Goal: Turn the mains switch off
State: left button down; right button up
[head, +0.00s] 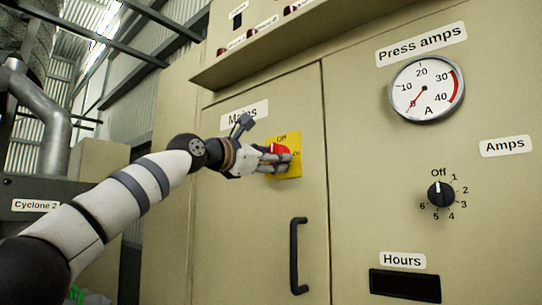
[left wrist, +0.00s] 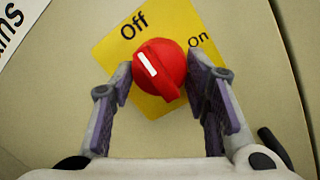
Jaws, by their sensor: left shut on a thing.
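The red mains switch knob (head: 281,149) sits on a yellow plate (head: 293,169) below the "Mains" label on the beige cabinet door. In the left wrist view, the knob (left wrist: 163,65) has a white mark that points up and left, toward the word "Off" on the plate (left wrist: 105,52). "On" is to the upper right of the knob. My left gripper (head: 275,158) is shut on the knob, with one finger on each side in the left wrist view (left wrist: 160,80). In the head view its fingers hide part of the knob. My right gripper is not in view.
A black door handle (head: 297,256) is below and right of the switch. The right panel holds a press amps gauge (head: 427,89), an amps selector knob (head: 440,194) and an hours display (head: 404,286). A ledge (head: 290,45) overhangs above. Pipes stand at the left.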

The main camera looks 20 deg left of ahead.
pick_arm(q)
jog(key=shift+n, duration=0.3)
jog(key=c, duration=0.9)
grip_release()
jog(key=shift+d, duration=0.1)
jog(key=v, duration=1.2)
jog(key=shift+f, duration=0.1)
